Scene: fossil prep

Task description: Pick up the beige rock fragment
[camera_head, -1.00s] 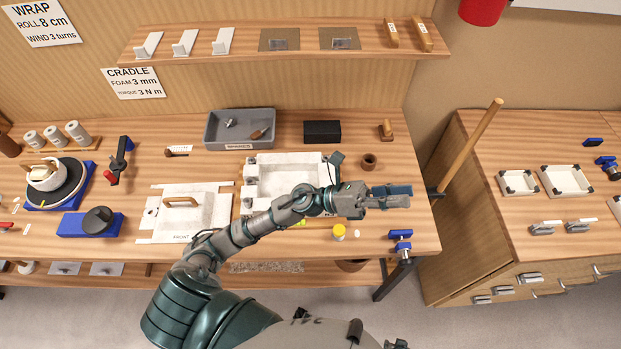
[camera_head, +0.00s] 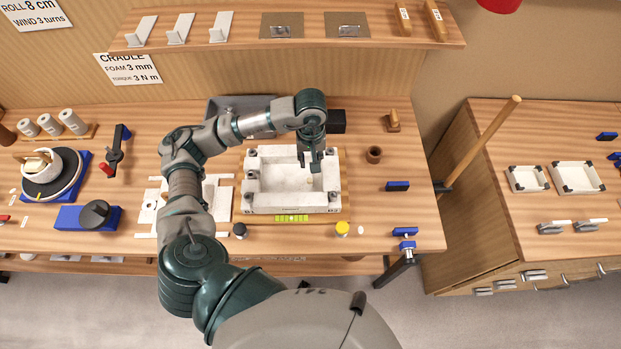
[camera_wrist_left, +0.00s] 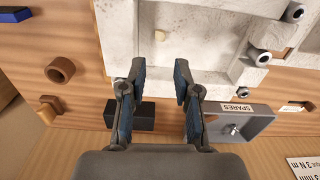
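A small beige rock fragment (camera_wrist_left: 160,35) lies on the floor of the white open-topped plaster frame (camera_wrist_left: 116,35) in the left wrist view. In the head view the same white frame (camera_head: 292,208) sits mid-table, and I cannot clearly pick out the fragment there. My left gripper (camera_head: 316,165) points down over the right part of the frame. In the left wrist view the gripper (camera_wrist_left: 153,72) has its two fingers spread with nothing between them. The fragment shows past the fingertips, apart from them. My right gripper is not in view.
The frame's raised walls surround the fragment. A grey spares tray (camera_wrist_left: 262,122) and a black block (camera_head: 337,122) stand behind it. A brown cup (camera_head: 374,155) and a blue object (camera_head: 398,186) are to its right. A yellow-capped jar (camera_head: 342,229) stands in front.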

